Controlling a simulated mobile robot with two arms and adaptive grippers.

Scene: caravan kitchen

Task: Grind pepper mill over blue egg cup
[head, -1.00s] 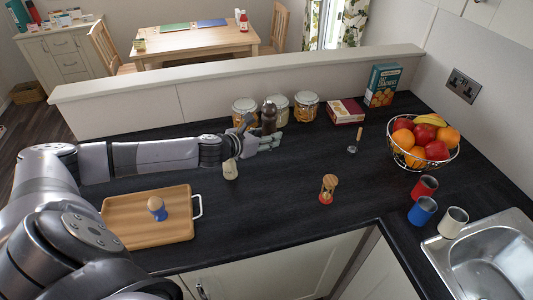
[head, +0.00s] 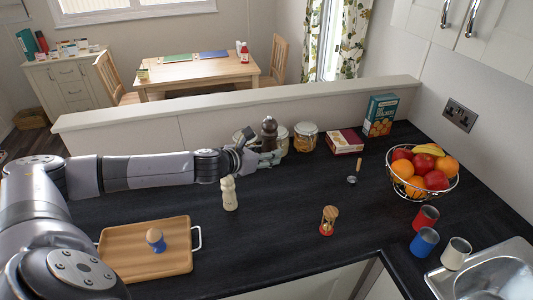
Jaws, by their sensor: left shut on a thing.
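The dark brown pepper mill (head: 269,131) is upright at the back of the counter, in front of the jars. My left gripper (head: 267,156) is shut on its lower part, which the fingers partly hide. The mill seems lifted off the counter, though its base is hidden. The blue egg cup (head: 158,248) stands on a wooden tray (head: 126,262) at the front left, holding a brown egg (head: 154,235). The gripper is well behind and to the right of the egg cup. My right gripper is out of view.
A pale mill (head: 229,195) stands between tray and gripper. Jars (head: 305,138) stand behind the gripper. An hourglass (head: 328,222), fruit basket (head: 424,174), blue mug (head: 424,242), red mug (head: 427,217) and white mug (head: 456,253) are to the right. The middle counter is mostly clear.

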